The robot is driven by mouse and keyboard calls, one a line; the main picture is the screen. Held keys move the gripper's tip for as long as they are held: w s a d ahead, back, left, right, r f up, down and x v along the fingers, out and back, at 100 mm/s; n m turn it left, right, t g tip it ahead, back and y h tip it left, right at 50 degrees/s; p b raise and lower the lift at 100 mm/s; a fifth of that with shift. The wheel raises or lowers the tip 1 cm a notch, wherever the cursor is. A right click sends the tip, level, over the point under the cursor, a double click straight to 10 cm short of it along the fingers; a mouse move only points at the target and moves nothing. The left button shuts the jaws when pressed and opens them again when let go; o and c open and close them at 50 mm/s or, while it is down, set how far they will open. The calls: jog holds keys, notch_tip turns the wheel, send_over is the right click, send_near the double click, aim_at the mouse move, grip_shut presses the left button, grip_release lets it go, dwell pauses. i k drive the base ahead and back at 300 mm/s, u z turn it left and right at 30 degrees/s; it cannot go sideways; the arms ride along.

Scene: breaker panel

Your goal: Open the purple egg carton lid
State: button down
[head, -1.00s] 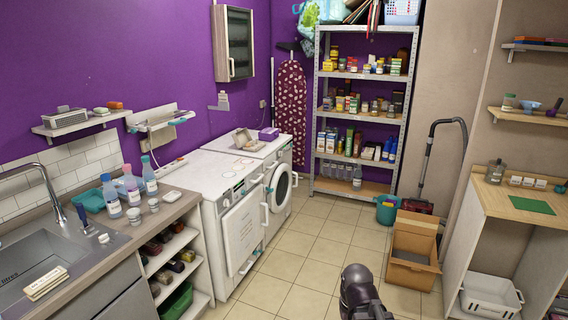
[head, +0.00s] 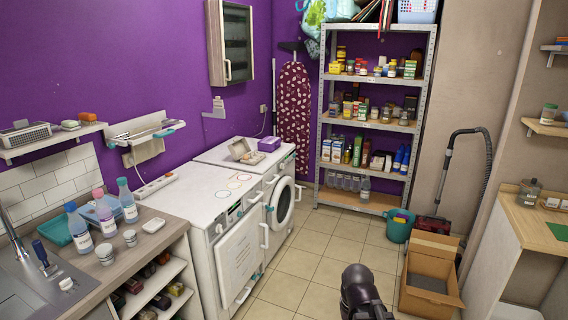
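A small purple box (head: 269,144), which looks like the purple egg carton, sits on top of the far white washing machine (head: 228,152), near the wall. It looks shut, but it is too small to make out its lid edge. A beige, open-looking carton (head: 240,151) lies just to its left on the same top. A dark rounded part of my arm shows at the bottom centre, well short of the machines. My gripper's fingers are not in view.
A nearer white machine (head: 202,192) stands between the sink counter (head: 152,221) and the far one. Tiled floor (head: 305,248) is clear in front of them. An open cardboard box (head: 430,285) and a teal bucket (head: 398,228) stand right. A metal shelf (head: 375,131) fills the back.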

aim_at(268, 142)
jog(key=i, duration=3.75)
jog(key=z, duration=0.1)
